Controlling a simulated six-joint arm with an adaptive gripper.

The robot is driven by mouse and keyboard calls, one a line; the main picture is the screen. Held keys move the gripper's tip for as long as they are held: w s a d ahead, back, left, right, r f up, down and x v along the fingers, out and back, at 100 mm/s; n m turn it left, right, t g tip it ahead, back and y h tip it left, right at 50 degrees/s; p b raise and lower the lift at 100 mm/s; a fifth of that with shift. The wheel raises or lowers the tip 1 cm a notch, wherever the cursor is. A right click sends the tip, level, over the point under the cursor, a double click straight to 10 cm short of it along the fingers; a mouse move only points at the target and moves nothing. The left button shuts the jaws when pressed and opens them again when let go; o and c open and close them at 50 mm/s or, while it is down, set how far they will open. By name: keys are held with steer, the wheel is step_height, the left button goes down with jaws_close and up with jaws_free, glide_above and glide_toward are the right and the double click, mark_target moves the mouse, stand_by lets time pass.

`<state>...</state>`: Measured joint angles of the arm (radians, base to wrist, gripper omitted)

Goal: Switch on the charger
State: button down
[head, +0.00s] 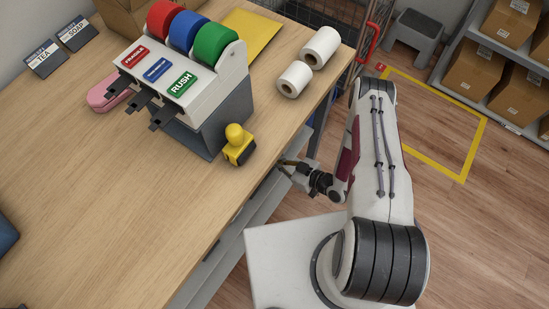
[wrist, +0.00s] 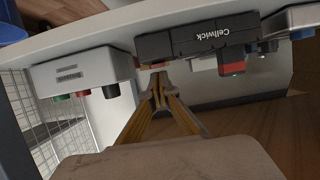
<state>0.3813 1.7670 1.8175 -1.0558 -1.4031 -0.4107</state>
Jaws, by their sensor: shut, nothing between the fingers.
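A black unit labelled Cellwick (wrist: 180,44), which looks like the charger, is mounted on a pale panel in the wrist view. A red part (wrist: 231,66) sticks out from it, right of my fingers; whether it is a switch and how it is set I cannot tell. My gripper (wrist: 160,88) is shut and empty, its tips close to the black unit's left part; contact is unclear. In the head view my gripper (head: 284,166) is beside the counter's front edge, below the top. The charger is hidden in that view.
In the wrist view a grey box (wrist: 80,76) with red, green and black knobs sits left of the black unit; another knobbed unit (wrist: 291,22) is at right. On the counter (head: 60,200) stand a tape dispenser (head: 205,115), a yellow-handled stamp (head: 238,146) and two white rolls (head: 321,47).

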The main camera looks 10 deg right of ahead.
steer(key=shift+f, duration=0.2)
stand_by(0.3)
steer(key=shift+s+f, duration=0.1)
steer(key=shift+f, duration=0.2)
steer(key=shift+r, duration=0.25)
steer(key=shift+r, duration=0.45)
steer(key=shift+r, duration=0.35)
steer(key=v, duration=1.1)
steer(key=shift+r, duration=0.45)
stand_by(0.7)
